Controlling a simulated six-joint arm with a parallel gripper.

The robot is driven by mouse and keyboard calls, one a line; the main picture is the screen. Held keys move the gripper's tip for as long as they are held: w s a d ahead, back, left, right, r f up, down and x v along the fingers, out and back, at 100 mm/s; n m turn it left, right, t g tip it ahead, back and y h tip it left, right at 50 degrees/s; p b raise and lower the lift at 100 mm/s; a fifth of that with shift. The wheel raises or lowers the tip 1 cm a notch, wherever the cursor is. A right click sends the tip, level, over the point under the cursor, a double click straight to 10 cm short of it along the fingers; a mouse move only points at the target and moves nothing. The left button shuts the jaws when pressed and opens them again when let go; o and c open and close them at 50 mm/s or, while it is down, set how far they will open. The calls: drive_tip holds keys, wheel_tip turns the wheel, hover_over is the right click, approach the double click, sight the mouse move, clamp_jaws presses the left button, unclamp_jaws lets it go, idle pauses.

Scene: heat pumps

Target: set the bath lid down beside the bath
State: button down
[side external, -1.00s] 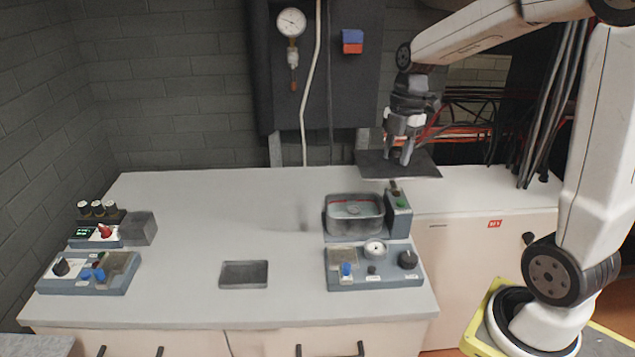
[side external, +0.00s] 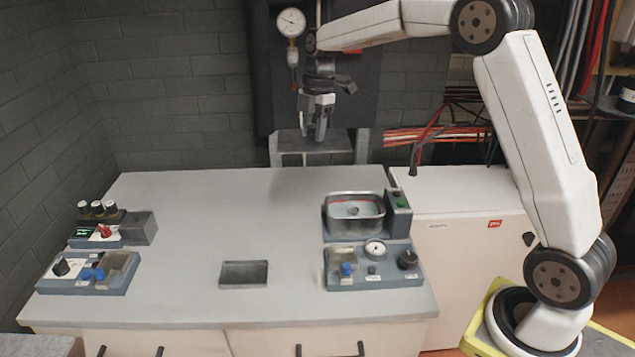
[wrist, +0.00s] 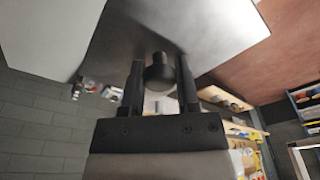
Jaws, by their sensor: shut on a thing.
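The bath (side external: 352,231) is an open metal basin at the right of the bench in the side view, with liquid inside. My gripper (side external: 317,138) is in the air above the back of the bench, left of the bath. It is shut on the black knob (wrist: 159,73) of the bath lid. The lid (side external: 342,144) is a flat grey plate hanging below the fingers, clear of the bench and the bath. In the wrist view the lid (wrist: 215,28) fills the upper middle, with the knob between the two fingers.
The bench top (side external: 220,205) is clear in the middle and left of the bath. A small dark tray (side external: 244,273) lies near the front. Control units stand at the left (side external: 90,272) and in front of the bath (side external: 373,268). A pressure gauge (side external: 291,23) hangs behind.

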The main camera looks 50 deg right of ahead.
sight(286, 138)
drive_tip(key=w+a, duration=0.2)
drive_tip(key=w, duration=0.1)
drive_tip(key=w+a+f, duration=0.1)
drive_tip(key=w, duration=0.1)
drive_tip(key=shift+a, duration=0.2)
wheel_tip(286, 138, down, 19)
drive_tip(key=shift+f, duration=0.1)
idle(0.3)
drive_tip(key=shift+f, duration=1.75)
drive_tip(key=shift+f, duration=1.2)
drive_tip(key=shift+c, duration=1.3)
unclamp_jaws()
